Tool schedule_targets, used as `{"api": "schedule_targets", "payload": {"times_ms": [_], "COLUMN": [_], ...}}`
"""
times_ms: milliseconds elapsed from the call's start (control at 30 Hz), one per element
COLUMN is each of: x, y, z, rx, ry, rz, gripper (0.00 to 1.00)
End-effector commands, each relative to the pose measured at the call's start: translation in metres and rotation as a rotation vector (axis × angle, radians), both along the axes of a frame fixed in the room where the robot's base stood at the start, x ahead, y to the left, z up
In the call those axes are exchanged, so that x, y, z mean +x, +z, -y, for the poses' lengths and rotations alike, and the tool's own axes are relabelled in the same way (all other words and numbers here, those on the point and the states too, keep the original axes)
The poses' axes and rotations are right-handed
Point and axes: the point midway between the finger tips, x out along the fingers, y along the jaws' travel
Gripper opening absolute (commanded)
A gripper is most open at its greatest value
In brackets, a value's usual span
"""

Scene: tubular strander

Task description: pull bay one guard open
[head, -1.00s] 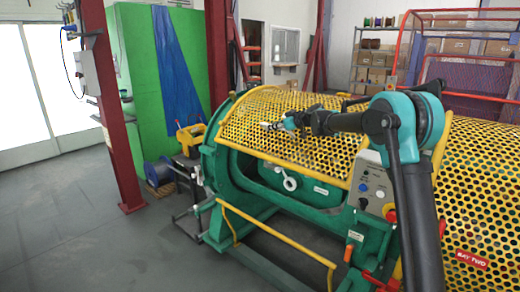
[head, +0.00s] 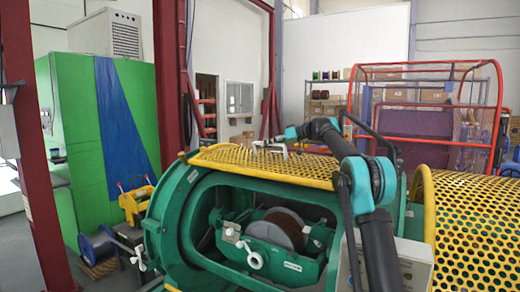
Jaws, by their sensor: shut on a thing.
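The bay one guard (head: 270,165) is a yellow perforated cover in the middle of the head view. It is swung up and lies nearly edge-on across the top of the green machine frame (head: 165,215). Below it the bay is uncovered, showing a brown spool (head: 283,232) in a green cradle (head: 260,262) with a pale hand knob (head: 255,261). My gripper (head: 258,149) is at the guard's upper side, shut on the guard. The exact grip point is small and partly hidden.
A second yellow perforated guard (head: 475,225) is closed at the right. A grey control box (head: 415,262) stands between the bays, partly behind my arm. A red post (head: 35,150) rises at the left. A red mesh frame (head: 430,120) and shelving are behind.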

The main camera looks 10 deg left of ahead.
Motion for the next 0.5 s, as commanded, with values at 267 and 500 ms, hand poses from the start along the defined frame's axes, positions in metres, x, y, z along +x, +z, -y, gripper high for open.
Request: {"api": "schedule_targets", "payload": {"times_ms": [267, 500], "x": [0.0002, 0.0004], "y": [0.0006, 0.0004], "z": [0.0068, 0.0065], "rx": [-0.003, -0.003], "ry": [0.002, 0.002], "rz": [0.001, 0.001], "gripper": [0.0, 0.0]}}
